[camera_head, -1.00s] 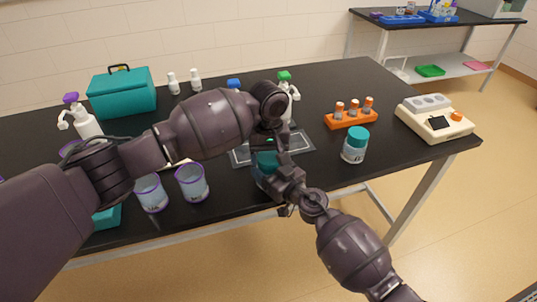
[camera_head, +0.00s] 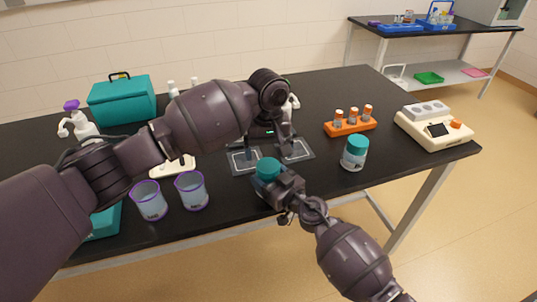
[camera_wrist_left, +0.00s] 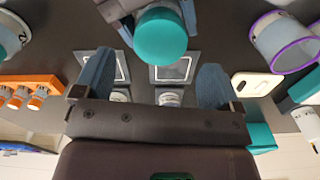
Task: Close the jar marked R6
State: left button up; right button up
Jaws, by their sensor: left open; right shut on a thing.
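A jar with a teal lid (camera_head: 268,168) is held upright at the table's front edge by my right gripper (camera_head: 278,186). The lid sits on top of the jar; how tightly, I cannot tell. The same lid (camera_wrist_left: 160,37) shows in the left wrist view, with my right gripper's dark parts beside it. My left gripper (camera_head: 272,138) is open and empty, behind and above the lid; its two blue-grey fingers (camera_wrist_left: 154,84) stand apart in the left wrist view. A second teal-lidded jar (camera_head: 354,153) stands to the right. No R6 mark is readable on either.
Two framed grey squares (camera_head: 243,167) lie behind the held jar. Purple-rimmed beakers (camera_head: 192,191) stand left. An orange rack (camera_head: 350,125) of small bottles and a cream device (camera_head: 434,128) stand right. A teal case (camera_head: 122,99) stands at the back left.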

aim_at(268, 165)
pick_arm(q)
jog(key=shift+r+n, duration=1)
jog(key=shift+r, duration=0.7)
jog(key=shift+f, duration=4.05)
jog(key=c, duration=1)
jog(key=o, duration=1)
